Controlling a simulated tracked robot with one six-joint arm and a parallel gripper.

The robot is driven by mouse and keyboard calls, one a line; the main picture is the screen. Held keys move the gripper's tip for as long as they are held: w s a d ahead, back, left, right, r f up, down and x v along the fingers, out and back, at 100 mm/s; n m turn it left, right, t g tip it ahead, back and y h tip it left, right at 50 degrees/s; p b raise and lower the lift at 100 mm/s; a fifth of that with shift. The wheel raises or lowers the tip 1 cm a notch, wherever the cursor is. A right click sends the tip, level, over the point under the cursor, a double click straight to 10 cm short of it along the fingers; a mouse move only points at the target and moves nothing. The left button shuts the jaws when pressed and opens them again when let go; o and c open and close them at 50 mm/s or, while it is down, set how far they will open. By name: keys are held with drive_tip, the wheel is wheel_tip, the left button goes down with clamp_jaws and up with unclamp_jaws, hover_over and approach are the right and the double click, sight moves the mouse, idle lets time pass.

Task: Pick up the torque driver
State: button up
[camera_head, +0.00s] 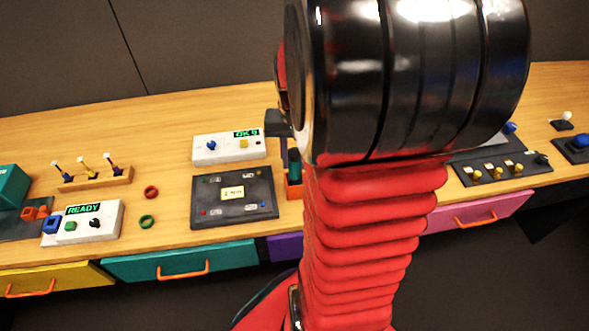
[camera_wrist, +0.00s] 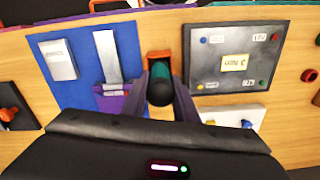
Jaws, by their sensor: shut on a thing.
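The torque driver (camera_wrist: 160,92) has a dark rounded end and a teal band. In the wrist view it stands between the two fingers of my gripper (camera_wrist: 162,80), which is shut on it. In the head view the driver (camera_head: 293,162) shows in part beside my red arm, with a dark part of my gripper (camera_head: 278,124) just above it. An orange holder (camera_head: 294,190) is directly below the driver; it also shows in the wrist view (camera_wrist: 158,55). I cannot tell whether the driver's lower end is still inside the holder.
A dark panel with a yellow label (camera_head: 258,209) lies close to the holder. A white box with a green display (camera_head: 229,156) sits behind that panel. A blue mat (camera_wrist: 75,88) with grey and white items lies on the holder's other side. Red and green rings (camera_head: 147,221) lie farther left.

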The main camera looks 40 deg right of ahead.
drive_tip(key=shift+c, duration=0.9)
drive_tip(key=shift+r, duration=0.15)
wheel_tip(320, 180, up, 10)
drive_tip(key=shift+f, duration=0.1)
